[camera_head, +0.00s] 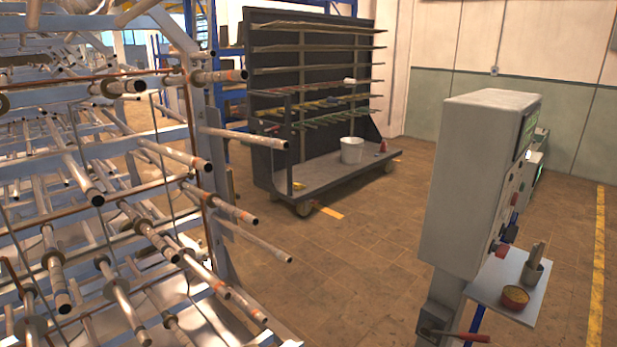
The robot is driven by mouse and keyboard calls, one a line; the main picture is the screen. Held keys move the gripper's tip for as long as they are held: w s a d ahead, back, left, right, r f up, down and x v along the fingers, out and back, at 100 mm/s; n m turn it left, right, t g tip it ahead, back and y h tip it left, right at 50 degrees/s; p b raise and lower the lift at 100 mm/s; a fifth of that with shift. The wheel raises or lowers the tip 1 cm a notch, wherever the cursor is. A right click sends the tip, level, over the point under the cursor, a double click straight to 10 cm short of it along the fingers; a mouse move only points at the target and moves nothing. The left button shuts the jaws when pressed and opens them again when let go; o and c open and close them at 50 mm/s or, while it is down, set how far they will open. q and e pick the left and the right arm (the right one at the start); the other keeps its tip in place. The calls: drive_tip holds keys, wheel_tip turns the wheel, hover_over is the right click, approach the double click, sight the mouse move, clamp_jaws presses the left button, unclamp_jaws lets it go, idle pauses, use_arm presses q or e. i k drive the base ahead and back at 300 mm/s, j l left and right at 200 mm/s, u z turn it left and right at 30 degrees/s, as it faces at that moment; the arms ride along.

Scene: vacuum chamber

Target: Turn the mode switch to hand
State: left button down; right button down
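A grey control cabinet (471,185) stands at the right, seen mostly from its side. Its front panel (513,193) faces right and shows at a steep angle, with a dark screen (528,131) near the top and several small knobs or buttons below it. I cannot tell which of these is the mode switch or how it is set. Neither of my grippers is in this view.
A metal rack with protruding rods (180,155) fills the left. A dark wheeled cart (325,176) carries a white bucket (352,150). The middle floor is clear.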

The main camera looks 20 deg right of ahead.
sight(510, 233)
drive_tip(key=z, duration=1.85)
